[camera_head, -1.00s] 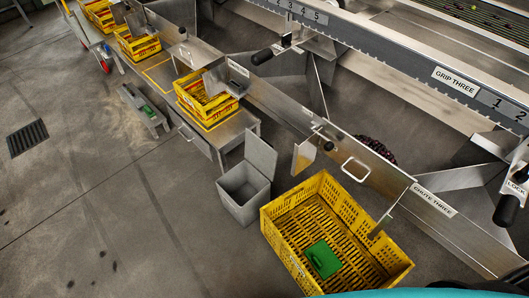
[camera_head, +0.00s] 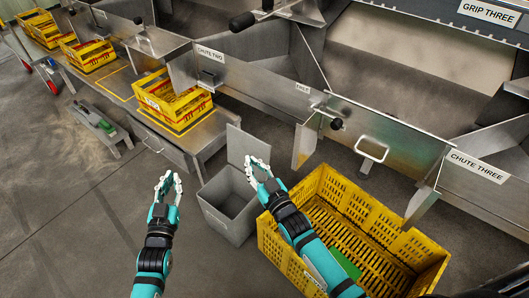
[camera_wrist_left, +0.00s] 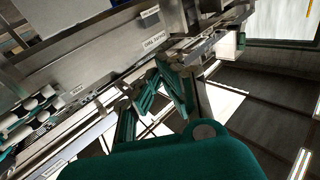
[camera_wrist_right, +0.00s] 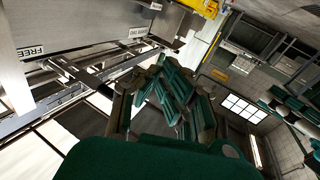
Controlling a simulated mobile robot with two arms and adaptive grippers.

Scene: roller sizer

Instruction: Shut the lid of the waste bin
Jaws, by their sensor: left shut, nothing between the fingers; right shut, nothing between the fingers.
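The grey waste bin (camera_head: 222,222) stands on the floor in the head view, between my two arms in the picture. Its lid (camera_head: 240,143) stands up, open, at the back edge, and the bin's inside shows. My left gripper (camera_head: 168,178) is shut and empty, raised to the left of the bin. My right gripper (camera_head: 256,166) is shut and empty. In the picture it overlaps the lid's lower right edge and the bin's right rim; I cannot tell whether it touches. The wrist views show the fingers but neither bin nor lid.
A yellow crate (camera_head: 427,254) with a green object (camera_head: 344,262) in it stands right of the bin, partly behind my right arm. A metal bench (camera_head: 203,137) bearing a yellow crate (camera_head: 176,100) is behind the bin. Chute three (camera_head: 405,150) is at the right. Floor left of the bin is clear.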

